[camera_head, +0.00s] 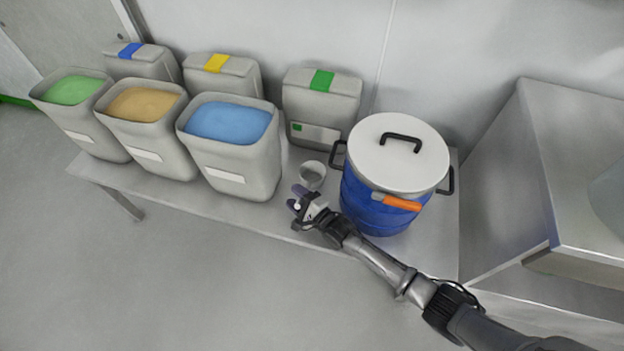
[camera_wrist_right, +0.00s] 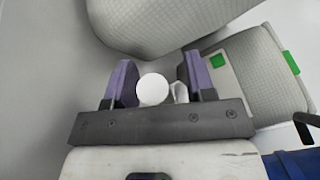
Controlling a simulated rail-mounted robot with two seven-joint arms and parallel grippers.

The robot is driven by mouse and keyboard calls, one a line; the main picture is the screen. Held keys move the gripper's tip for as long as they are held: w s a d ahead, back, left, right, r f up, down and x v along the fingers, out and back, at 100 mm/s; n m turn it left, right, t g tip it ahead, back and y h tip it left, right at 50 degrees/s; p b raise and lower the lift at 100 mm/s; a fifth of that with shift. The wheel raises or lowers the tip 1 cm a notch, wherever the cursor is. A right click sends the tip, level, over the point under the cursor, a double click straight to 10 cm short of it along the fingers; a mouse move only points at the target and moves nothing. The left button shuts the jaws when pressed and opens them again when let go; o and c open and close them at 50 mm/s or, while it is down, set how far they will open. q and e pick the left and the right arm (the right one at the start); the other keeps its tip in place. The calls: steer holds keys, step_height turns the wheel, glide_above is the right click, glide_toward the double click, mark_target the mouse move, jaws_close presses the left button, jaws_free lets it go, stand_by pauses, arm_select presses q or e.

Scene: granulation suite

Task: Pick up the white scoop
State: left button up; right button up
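The white scoop (camera_head: 313,175) is on the metal table between the tub of blue powder and the blue drum. Its cup-like part shows in the head view. In the right wrist view a round white end (camera_wrist_right: 153,89), seemingly its handle, lies between my right gripper's fingers, with a bit of the white cup behind. My right gripper (camera_head: 298,200) is at the table's front edge, just in front of the cup. Its purple-grey fingers (camera_wrist_right: 157,82) stand apart around the white end, with a gap at the right finger. My left gripper is not in view.
Open tubs hold green (camera_head: 74,90), tan (camera_head: 146,104) and blue (camera_head: 228,122) powder on the left. The lidded blue drum (camera_head: 372,208), with an orange tag (camera_head: 402,202), stands close to my right arm. A green-marked container (camera_head: 321,100) stands behind the scoop.

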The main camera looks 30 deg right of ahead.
jaws_close()
stand_by(0.4)
